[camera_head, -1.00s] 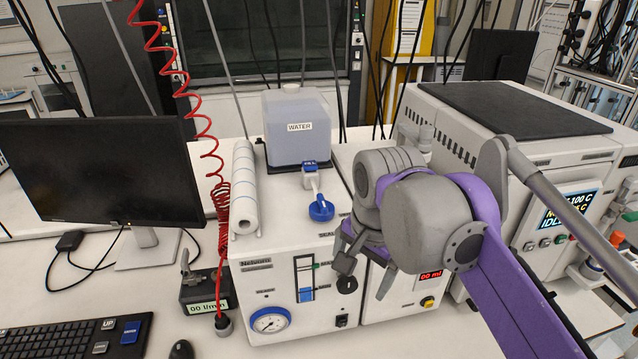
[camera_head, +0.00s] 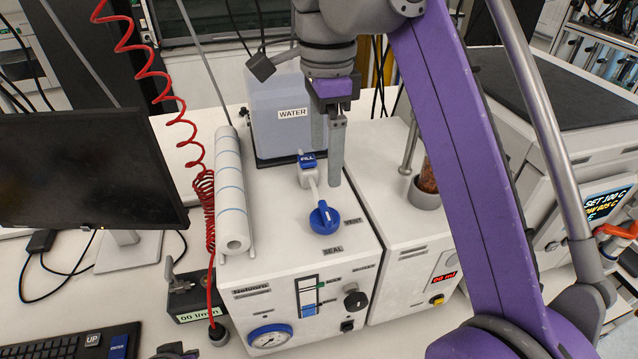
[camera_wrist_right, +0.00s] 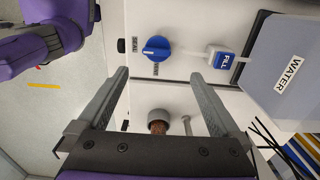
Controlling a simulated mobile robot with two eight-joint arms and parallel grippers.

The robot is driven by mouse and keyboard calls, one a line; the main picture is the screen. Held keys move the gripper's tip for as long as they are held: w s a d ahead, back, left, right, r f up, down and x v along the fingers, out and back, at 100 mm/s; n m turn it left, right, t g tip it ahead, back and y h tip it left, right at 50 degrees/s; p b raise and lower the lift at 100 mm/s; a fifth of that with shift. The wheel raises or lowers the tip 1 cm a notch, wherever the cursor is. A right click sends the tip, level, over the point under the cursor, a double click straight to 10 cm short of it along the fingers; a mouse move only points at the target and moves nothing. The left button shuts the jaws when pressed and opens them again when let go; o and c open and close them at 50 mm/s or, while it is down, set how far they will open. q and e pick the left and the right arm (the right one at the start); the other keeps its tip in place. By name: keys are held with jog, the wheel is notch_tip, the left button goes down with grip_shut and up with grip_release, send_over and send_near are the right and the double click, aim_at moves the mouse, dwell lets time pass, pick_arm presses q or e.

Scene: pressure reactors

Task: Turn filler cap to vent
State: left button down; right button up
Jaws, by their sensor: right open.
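The filler cap is a round blue knob (camera_head: 324,219) on top of the white unit (camera_head: 268,226), in front of the FILL port (camera_head: 307,162). VENT is printed to its right and SEAL below it in the head view. In the right wrist view the blue knob (camera_wrist_right: 157,48) has a white line that appears to lie along the SEAL direction. My right gripper (camera_head: 331,165) points down behind the knob, apart from it. In the wrist view its spread fingers (camera_wrist_right: 161,76) are empty, with the knob beyond their tips. My left gripper does not show clearly.
A WATER tank (camera_head: 286,117) stands behind the FILL port. A paper roll (camera_head: 230,195) and a red coiled hose (camera_head: 203,185) are left. A holder with a brown item (camera_head: 426,188) stands right. The monitor (camera_head: 85,170) is far left.

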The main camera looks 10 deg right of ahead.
jog(key=b, duration=0.2)
send_over(325, 209)
jog(key=f, duration=0.6)
jog(key=shift+s, duration=0.35)
jog(key=f, duration=0.4)
jog(key=shift+w+f, duration=0.1)
jog(key=shift+w, duration=0.25)
jog(key=shift+s+f+b, duration=0.1)
jog(key=shift+f+b, duration=0.05)
jog(key=shift+b, duration=0.15)
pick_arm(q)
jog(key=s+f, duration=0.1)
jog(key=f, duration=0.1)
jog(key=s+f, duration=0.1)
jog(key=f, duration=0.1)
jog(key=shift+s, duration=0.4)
pick_arm(e)
jog(key=c, duration=1.4)
